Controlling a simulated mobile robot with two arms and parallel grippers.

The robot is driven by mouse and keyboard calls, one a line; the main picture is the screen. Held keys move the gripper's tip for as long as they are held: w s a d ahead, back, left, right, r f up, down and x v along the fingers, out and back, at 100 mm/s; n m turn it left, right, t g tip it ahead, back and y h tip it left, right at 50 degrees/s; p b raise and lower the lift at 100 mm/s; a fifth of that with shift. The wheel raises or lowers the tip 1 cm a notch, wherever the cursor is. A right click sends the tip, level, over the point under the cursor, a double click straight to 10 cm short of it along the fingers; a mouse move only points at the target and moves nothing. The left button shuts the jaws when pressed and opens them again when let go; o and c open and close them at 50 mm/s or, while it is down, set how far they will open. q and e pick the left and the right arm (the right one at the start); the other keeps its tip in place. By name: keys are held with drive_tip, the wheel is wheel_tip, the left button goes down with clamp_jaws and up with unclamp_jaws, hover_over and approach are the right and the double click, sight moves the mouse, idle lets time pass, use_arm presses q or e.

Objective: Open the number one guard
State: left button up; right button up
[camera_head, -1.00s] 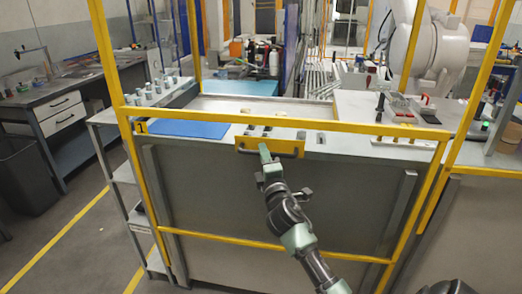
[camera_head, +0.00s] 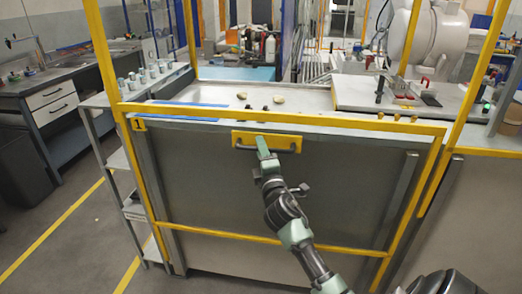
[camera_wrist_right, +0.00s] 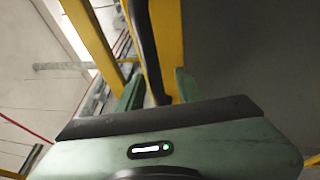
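The number one guard is a yellow frame (camera_head: 330,120) with a small "1" plate (camera_head: 140,125) at its upper left, in front of a grey panel. A yellow plate with a dark handle (camera_head: 285,149) sits just below its top rail. My right gripper (camera_head: 263,146) reaches up from below to this handle. In the right wrist view the dark handle bar (camera_wrist_right: 146,45) runs between the two green fingers (camera_wrist_right: 157,88), close against them. The gripper appears shut on it, though the contact is partly hidden. My left gripper is not in view.
Behind the guard is a bench top (camera_head: 300,97) with small pale parts, and a white robot arm (camera_head: 437,45) stands at the right. Yellow posts rise beside the opening. A side shelf with several metal cups (camera_head: 150,72) stands at left.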

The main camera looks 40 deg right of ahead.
drive_tip(key=shift+r, duration=0.1)
drive_tip(key=v, duration=0.8)
idle(0.4)
